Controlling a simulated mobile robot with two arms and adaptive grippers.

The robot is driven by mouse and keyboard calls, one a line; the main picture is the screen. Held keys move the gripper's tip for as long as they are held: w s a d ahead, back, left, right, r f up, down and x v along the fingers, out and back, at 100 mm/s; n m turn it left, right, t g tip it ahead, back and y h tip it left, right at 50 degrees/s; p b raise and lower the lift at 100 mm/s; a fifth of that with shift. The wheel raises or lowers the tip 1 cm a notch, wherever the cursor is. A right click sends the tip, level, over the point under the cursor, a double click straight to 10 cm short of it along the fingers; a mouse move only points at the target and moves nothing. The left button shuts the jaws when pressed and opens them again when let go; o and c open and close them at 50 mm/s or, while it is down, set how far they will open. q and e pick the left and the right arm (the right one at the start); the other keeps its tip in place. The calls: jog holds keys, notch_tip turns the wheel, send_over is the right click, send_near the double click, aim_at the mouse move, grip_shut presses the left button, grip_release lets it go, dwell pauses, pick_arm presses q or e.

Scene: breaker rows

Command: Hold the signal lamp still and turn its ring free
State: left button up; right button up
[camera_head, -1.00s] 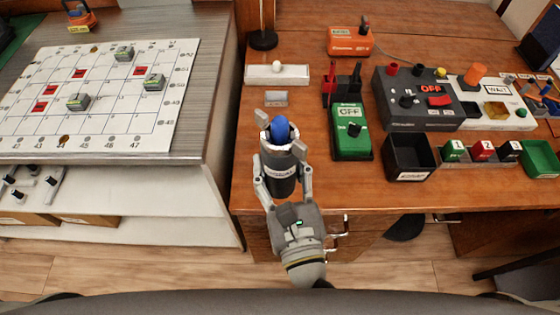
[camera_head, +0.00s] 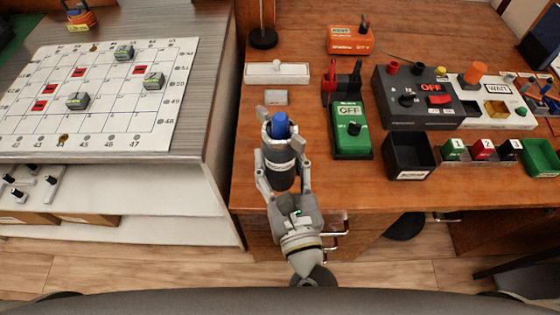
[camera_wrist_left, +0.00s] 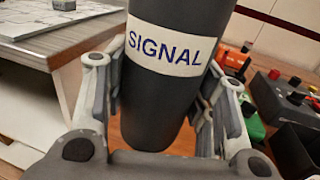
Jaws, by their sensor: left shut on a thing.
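The signal lamp has a dark cylindrical body (camera_head: 278,178) with a white band and a blue top (camera_head: 280,125). In the left wrist view its body (camera_wrist_left: 165,95) fills the middle, with a white label reading SIGNAL. My left gripper (camera_head: 282,150) is shut around the lamp, one finger on each side, above the front part of the wooden desk (camera_head: 345,190). In the left wrist view its fingers (camera_wrist_left: 160,105) flank the body. The ring near the blue top is too small to make out clearly. My right gripper is in neither view.
A green meter (camera_head: 350,140) and an open black bin (camera_head: 408,152) stand right of the lamp. A small grey plate (camera_head: 276,97) and a white tray (camera_head: 262,74) lie behind it. A grey table with a white grid board (camera_head: 105,125) stands at left, across a gap.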

pick_arm(q)
jog(key=shift+w+f+b, duration=0.55)
jog(key=shift+w+f, duration=1.2)
jog(key=shift+w, duration=0.25)
jog(key=shift+w+f+b, duration=0.5)
jog(key=shift+w+f, duration=1.25)
jog(key=shift+w, duration=0.25)
jog(key=shift+w+f+b, duration=0.3)
jog(key=shift+w+f, duration=0.2)
jog(key=shift+w, duration=0.1)
jog(key=shift+w+f, duration=0.3)
jog(key=shift+w, duration=0.05)
jog(key=shift+w+f+b, duration=0.75)
jog(key=shift+w+f, duration=0.2)
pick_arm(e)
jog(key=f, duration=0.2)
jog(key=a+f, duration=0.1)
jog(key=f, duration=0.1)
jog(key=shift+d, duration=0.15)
pick_arm(q)
jog(key=shift+p, duration=0.3)
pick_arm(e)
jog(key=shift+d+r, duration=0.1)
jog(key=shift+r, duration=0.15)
pick_arm(q)
jog(key=shift+f, duration=0.25)
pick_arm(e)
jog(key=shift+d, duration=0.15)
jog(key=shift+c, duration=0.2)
